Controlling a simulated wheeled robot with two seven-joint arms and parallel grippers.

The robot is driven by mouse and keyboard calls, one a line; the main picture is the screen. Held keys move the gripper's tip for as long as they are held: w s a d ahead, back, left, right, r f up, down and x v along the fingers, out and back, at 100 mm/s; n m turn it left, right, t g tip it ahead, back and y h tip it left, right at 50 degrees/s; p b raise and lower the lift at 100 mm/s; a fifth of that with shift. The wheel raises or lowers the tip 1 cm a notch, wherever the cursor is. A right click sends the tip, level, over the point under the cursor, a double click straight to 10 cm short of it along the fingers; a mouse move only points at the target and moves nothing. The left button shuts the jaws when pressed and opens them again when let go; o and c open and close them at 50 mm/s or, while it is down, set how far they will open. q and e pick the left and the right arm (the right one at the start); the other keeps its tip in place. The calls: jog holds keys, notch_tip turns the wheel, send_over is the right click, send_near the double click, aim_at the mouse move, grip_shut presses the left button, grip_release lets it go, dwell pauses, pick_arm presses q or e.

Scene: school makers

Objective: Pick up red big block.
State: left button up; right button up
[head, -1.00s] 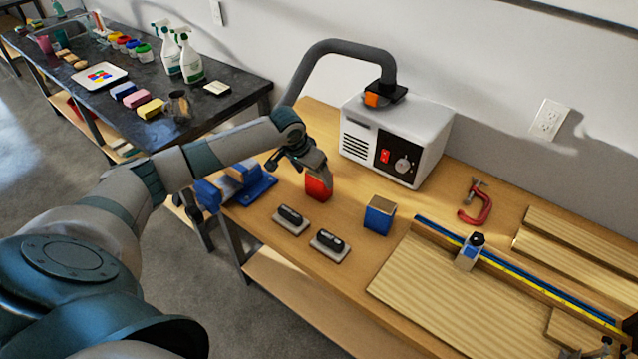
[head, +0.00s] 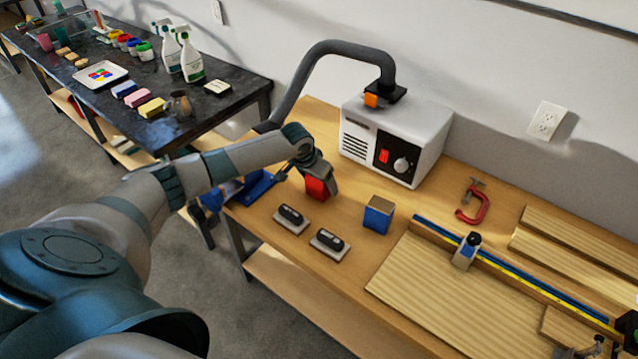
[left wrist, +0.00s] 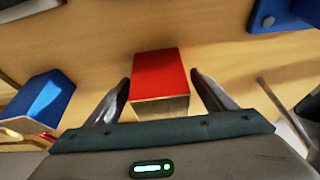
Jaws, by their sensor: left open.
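The red big block (head: 316,187) stands on the wooden workbench, in front of the grey-white machine. My left gripper (head: 318,180) is over it, and its fingers partly hide the block in the head view. In the left wrist view the red block (left wrist: 160,77) lies between the two open fingers of the left gripper (left wrist: 162,88), one on each side. A small gap shows on both sides. My right gripper is not in view.
A blue block (head: 379,215) stands to the right, and two erasers with black handles (head: 292,217) lie in front. The machine (head: 397,138) stands behind. A blue vise (head: 256,186) is left, partly behind my arm. A red clamp (head: 473,203) lies at right.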

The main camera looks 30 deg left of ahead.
pick_arm(q)
jog(key=c, duration=1.3)
jog(key=shift+o, duration=0.2)
jog(key=shift+r, duration=0.2)
notch_tip(320, 180, up, 4)
jog(key=shift+w+f+b, duration=0.1)
jog(key=shift+f+b, duration=0.15)
jog(key=shift+b, duration=0.7)
jog(key=w+d+r+b, duration=0.3)
jog(key=d+r, duration=0.4)
jog(key=d, duration=0.3)
jog(key=shift+w+d+r+b, duration=0.15)
jog(key=shift+w+d+b, duration=0.15)
jog(key=shift+w, duration=0.5)
